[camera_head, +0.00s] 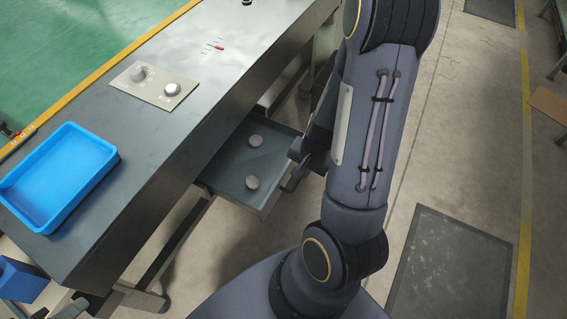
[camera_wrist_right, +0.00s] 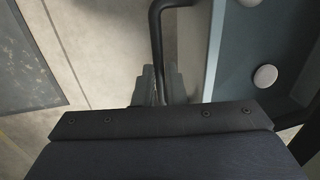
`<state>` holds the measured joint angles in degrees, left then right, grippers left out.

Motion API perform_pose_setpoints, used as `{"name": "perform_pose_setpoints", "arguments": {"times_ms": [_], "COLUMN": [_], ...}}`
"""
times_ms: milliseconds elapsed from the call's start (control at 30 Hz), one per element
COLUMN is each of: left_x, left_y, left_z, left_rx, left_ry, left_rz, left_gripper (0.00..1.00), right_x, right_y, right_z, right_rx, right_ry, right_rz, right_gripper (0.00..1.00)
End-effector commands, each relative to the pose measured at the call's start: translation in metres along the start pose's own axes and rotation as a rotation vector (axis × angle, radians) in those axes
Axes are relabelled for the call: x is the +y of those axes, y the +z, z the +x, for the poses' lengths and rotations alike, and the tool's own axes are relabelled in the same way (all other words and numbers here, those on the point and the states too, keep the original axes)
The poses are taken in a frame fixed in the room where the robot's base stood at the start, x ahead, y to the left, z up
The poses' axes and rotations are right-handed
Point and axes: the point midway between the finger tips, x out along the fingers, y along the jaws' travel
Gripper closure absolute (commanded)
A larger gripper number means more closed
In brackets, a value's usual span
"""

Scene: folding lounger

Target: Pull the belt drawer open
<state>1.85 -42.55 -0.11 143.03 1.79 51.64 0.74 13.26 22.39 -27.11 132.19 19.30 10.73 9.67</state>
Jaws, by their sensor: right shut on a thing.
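The belt drawer (camera_head: 222,182) is a grey, shallow tray under the long dark workbench, and it stands pulled out from the bench. Two round grey knob-like pieces (camera_head: 252,183) lie in it. Its dark bar handle (camera_wrist_right: 157,35) is on the front face. My right gripper (camera_wrist_right: 157,88) is shut on the handle in the right wrist view. In the head view my right arm covers most of the gripper, and the handle (camera_head: 291,184) shows only in part. The drawer's front wall (camera_wrist_right: 214,50) and one round piece (camera_wrist_right: 265,76) also show in the wrist view. My left gripper is out of view.
On the bench (camera_head: 150,140) are a blue tray (camera_head: 103,157), a plate with two round pieces (camera_head: 147,93), and a small red item (camera_head: 218,47). A blue bin (camera_head: 20,282) is at lower left. Dark mats (camera_head: 450,270) lie on the floor at right, which is otherwise largely clear.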

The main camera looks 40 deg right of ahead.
Motion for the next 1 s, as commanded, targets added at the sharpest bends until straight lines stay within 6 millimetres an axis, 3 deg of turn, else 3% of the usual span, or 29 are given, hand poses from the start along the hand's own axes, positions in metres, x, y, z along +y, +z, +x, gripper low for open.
{"name": "perform_pose_setpoints", "arguments": {"times_ms": [100,300,800,833,1000], "left_x": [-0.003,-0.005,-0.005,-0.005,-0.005], "left_y": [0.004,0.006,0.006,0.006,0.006], "left_z": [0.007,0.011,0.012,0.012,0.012], "left_rx": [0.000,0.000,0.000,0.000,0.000], "left_ry": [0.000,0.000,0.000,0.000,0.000], "left_rz": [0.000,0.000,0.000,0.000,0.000], "left_gripper": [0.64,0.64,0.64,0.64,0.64], "right_x": [0.020,0.040,0.045,0.045,0.045], "right_y": [0.000,0.000,0.000,0.000,0.000], "right_z": [-0.002,-0.007,-0.009,-0.009,-0.009], "right_rx": [0.001,0.001,-0.001,-0.001,-0.001], "right_ry": [-0.001,0.000,0.000,0.000,0.000], "right_rz": [0.004,0.003,0.000,0.000,0.000], "right_gripper": [1.00,1.00,1.00,0.86,0.67]}}
